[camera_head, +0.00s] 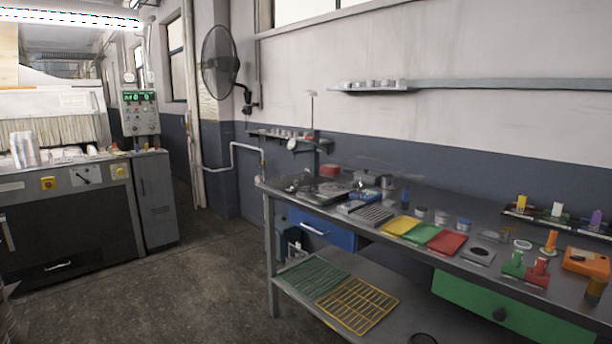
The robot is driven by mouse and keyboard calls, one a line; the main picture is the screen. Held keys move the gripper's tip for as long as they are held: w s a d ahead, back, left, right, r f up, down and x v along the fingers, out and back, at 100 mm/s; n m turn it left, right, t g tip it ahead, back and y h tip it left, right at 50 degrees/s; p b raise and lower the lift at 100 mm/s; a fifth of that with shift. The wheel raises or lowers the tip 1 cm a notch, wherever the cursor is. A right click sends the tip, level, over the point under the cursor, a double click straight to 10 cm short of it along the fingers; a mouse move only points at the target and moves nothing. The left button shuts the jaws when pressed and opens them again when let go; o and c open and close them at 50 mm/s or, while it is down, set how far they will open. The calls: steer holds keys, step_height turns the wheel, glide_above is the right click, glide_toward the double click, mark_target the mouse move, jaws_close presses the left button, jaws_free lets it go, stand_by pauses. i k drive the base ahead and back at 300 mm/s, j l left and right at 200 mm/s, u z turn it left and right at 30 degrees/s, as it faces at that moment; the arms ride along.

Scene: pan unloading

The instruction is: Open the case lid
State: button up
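No part of my gripper or arm shows in the head view. An orange box-like thing (585,262) with a dark patch on its top lies at the right end of the long grey workbench (330,220). It looks like it may be the case, but I cannot make out a lid or hinge. A small blue thing (364,197) near the bench's far end is too small to identify.
Yellow, green and red trays (447,241) lie mid-bench, with small jars and coloured pegs nearby. Drawers in blue (322,230) and green (490,310) sit below. A yellow rack (357,305) rests on the lower shelf. The floor (190,285) left of the bench is clear.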

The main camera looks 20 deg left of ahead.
mark_target(369, 172)
steer(key=u, duration=0.4)
steer(key=i+j+z, duration=0.1)
steer(key=i+j, duration=0.7)
steer(key=i+j+z, duration=0.1)
steer(key=i+j, duration=0.7)
steer(key=i+j+z, duration=0.1)
steer(key=i+j, duration=0.65)
steer(key=j, duration=0.25)
